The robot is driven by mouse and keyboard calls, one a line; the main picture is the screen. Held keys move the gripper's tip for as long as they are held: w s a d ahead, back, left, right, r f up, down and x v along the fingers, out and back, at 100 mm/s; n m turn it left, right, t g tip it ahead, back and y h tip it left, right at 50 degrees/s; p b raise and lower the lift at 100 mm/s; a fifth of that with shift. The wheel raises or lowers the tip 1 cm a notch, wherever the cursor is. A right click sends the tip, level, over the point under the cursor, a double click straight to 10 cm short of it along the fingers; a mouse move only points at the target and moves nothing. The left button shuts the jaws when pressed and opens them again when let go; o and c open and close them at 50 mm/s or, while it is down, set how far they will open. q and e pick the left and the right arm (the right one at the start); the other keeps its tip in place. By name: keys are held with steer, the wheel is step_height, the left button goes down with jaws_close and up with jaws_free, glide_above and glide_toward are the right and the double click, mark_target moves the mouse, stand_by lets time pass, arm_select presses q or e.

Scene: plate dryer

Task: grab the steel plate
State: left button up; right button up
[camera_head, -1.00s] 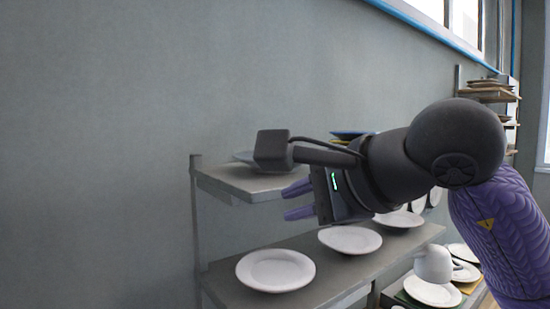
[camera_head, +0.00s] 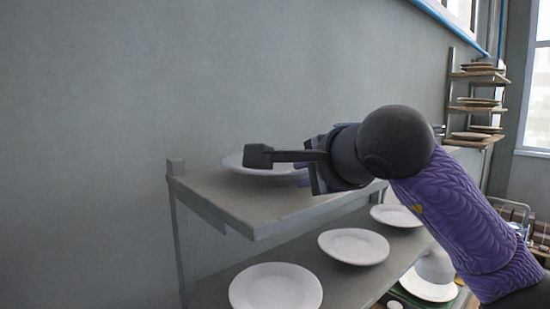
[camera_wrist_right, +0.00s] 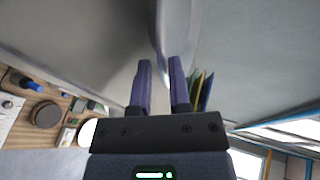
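A pale grey plate (camera_head: 248,164) lies on the upper shelf (camera_head: 225,195) of the rack, near its left end. In the right wrist view this plate (camera_wrist_right: 177,28) shows nearly edge-on, just ahead of the fingertips. My right gripper (camera_wrist_right: 160,68) is open with two purple fingers apart, and the plate's near rim is at the gap between their tips. I cannot tell whether the rim touches a finger. In the head view my right gripper (camera_head: 302,176) is at the plate's right side, and my wrist hides part of it. My left gripper is in neither view.
White plates (camera_head: 275,290) lie spaced along the lower shelf (camera_head: 215,292). Several upright coloured plates (camera_wrist_right: 204,90) stand beside the fingers in the wrist view. The grey wall (camera_head: 90,130) is close behind the rack. A shelf unit with stacked plates (camera_head: 478,101) stands at the back right.

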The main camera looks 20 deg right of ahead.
mark_target(276, 169)
steer(key=x, duration=0.3)
steer(key=shift+r, duration=0.1)
steer(key=shift+s, duration=0.15)
jaws_close()
stand_by(1.0)
